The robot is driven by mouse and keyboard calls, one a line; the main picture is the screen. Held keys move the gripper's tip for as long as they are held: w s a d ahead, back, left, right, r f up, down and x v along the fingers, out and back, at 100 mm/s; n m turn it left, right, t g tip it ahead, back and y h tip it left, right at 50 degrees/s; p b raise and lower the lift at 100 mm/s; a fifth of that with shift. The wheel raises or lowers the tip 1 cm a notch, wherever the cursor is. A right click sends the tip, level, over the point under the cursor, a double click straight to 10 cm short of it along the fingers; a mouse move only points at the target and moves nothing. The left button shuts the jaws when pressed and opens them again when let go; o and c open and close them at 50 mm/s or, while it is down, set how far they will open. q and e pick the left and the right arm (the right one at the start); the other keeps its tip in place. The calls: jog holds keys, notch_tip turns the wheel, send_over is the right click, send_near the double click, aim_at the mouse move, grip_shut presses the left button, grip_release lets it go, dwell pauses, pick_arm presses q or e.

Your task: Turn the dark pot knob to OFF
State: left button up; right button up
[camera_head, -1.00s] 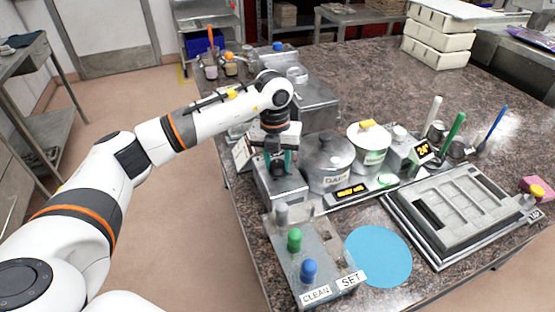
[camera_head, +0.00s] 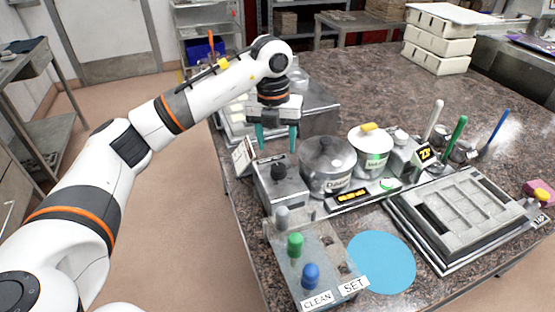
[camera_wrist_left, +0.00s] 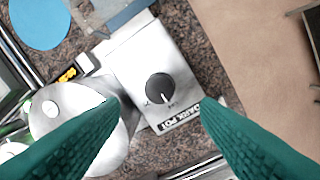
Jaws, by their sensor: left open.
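The dark pot knob (camera_head: 278,172) is a black round knob on top of a grey metal box (camera_head: 284,192), left of the lidded grey pot (camera_head: 327,165). The left wrist view shows the knob (camera_wrist_left: 160,88) from above, with a white pointer line toward the small print on the "DARK POT" label side. The print by the pointer is too small to read surely. My left gripper (camera_head: 277,146) is open and empty above the knob, not touching it. Its teal fingers (camera_wrist_left: 158,108) stand apart on both sides of the knob in the wrist view. My right gripper is not in view.
A white pot (camera_head: 370,152) stands right of the grey one, with a lit display (camera_head: 352,196) in front. A panel with green (camera_head: 295,244) and blue (camera_head: 310,276) knobs stands nearer. A blue disc (camera_head: 380,262) and a grey mould (camera_head: 465,213) lie to the right.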

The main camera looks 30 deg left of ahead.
pick_arm(q)
notch_tip(320, 180, up, 5)
jog(key=shift+a+r+b, duration=0.1)
jog(key=shift+a+b, duration=0.05)
jog(key=shift+b, duration=0.15)
jog(key=shift+s, duration=0.1)
dwell(0.4)
